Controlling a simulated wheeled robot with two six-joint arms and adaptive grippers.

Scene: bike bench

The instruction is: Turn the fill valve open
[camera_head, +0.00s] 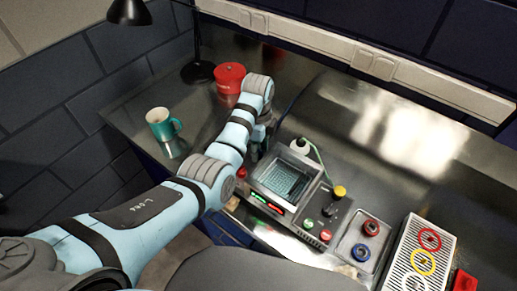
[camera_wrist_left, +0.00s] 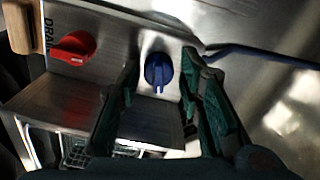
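In the left wrist view a blue knob (camera_wrist_left: 158,70) sits on a metal panel, its pointer ridge running toward the bottom of the picture. It appears to be the fill valve; no label for it is readable. A red knob (camera_wrist_left: 73,47) beside it on the left has the word DRAIN printed near it. My left gripper (camera_wrist_left: 160,78) is open, with one dark green finger on each side of the blue knob; I cannot tell whether they touch it. In the head view my left gripper (camera_head: 260,138) is at the basin's left edge, partly hidden by my arm. My right gripper is not in view.
A basin with a grid (camera_head: 283,181) and a front control panel stands beside my left gripper. A teal mug (camera_head: 162,124), red tin (camera_head: 230,78) and lamp (camera_head: 128,12) are at the back left. A small tray (camera_head: 345,245) and white rack (camera_head: 396,252) stand to the right.

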